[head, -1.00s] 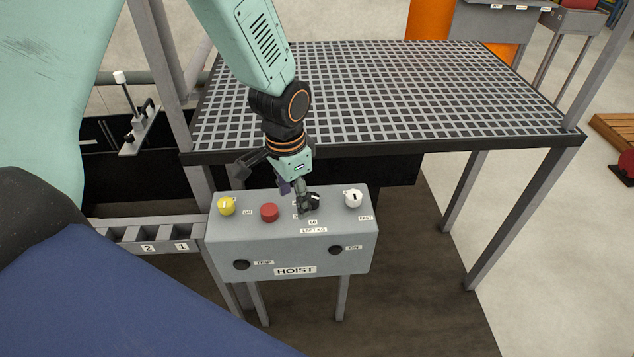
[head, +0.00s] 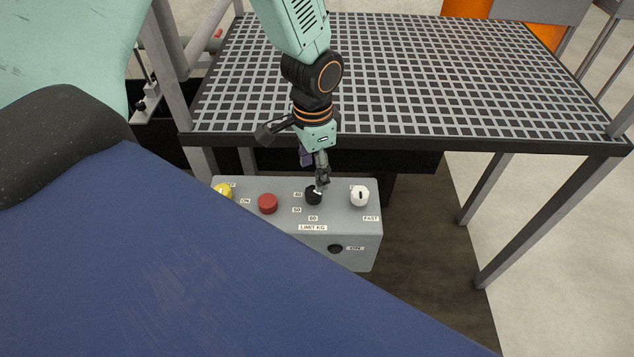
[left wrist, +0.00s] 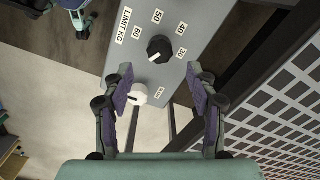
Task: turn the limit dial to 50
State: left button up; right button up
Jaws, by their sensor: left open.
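The limit dial is a black knob (head: 313,196) with a white mark, on top of the grey hoist box (head: 350,230). In the left wrist view the dial (left wrist: 160,48) has labels 60, 50, 40 and 30 around it, and its mark points lower left, away from 50. My left gripper (head: 293,158) is open above the back of the box, one finger overlapping the dial's far edge in the head view. In the left wrist view my left gripper (left wrist: 161,88) has its fingers spread, with the dial beyond the gap; contact cannot be told.
A white knob (head: 359,196) stands right of the dial, a red button (head: 267,204) and a yellow knob (head: 222,191) left. A grated table (head: 400,80) stands behind the box. My blue body covers the box's lower left.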

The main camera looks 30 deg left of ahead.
aim_at(313, 190)
pick_arm(q)
notch_tip(313, 190, down, 6)
jog(key=shift+a+f, duration=0.1)
jog(key=shift+s, duration=0.1)
jog(key=c, duration=1.1)
jog(key=shift+c, duration=0.2)
